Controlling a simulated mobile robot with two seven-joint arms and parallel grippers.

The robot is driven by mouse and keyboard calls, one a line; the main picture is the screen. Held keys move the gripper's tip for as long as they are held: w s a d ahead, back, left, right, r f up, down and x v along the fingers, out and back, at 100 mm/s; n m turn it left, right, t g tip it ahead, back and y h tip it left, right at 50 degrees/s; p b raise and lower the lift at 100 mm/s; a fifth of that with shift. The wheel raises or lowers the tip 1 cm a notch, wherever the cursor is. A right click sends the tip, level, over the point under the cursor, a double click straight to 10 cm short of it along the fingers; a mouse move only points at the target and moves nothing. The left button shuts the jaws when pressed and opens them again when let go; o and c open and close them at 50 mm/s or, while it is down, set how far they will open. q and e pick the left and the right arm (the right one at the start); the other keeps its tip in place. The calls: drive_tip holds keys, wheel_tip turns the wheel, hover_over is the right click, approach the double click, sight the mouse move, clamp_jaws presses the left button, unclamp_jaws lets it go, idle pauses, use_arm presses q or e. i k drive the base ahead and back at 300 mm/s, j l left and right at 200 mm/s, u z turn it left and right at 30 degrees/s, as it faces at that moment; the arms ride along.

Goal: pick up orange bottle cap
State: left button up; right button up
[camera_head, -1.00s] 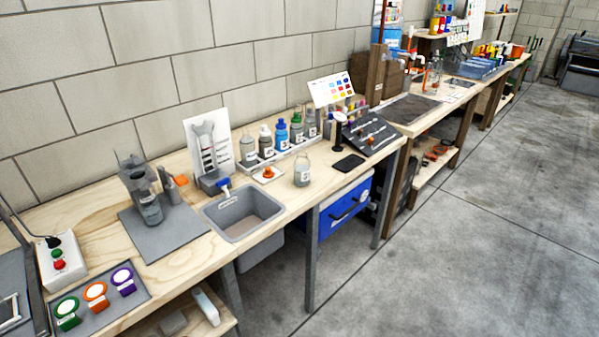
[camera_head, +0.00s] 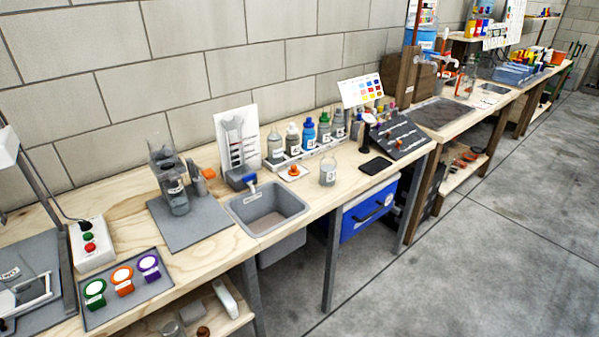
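A small orange bottle cap (camera_head: 293,170) sits on a white square pad on the wooden workbench (camera_head: 215,258), behind the grey sink. A clear bottle (camera_head: 328,173) with a white label stands to its right, apart from it; its neck looks uncapped, but it is small in the view. Neither of my grippers shows in the head view.
A grey sink basin (camera_head: 268,224) is set into the bench in front of the cap. A rack (camera_head: 303,157) of several bottles stands behind it. A black slab (camera_head: 375,165) lies to the right, and a tray (camera_head: 132,308) with coloured discs at the left front. Open floor (camera_head: 470,270) lies right.

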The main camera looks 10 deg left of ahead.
sight(293, 171)
drive_tip(key=i+l+u, duration=0.2)
drive_tip(key=i+l, duration=0.15)
drive_tip(key=i+l+u, duration=0.2)
drive_tip(key=i+l, duration=0.15)
drive_tip(key=i+l+u, duration=0.2)
drive_tip(key=l, duration=0.4)
drive_tip(key=i+j, duration=0.05)
drive_tip(key=i, duration=0.05)
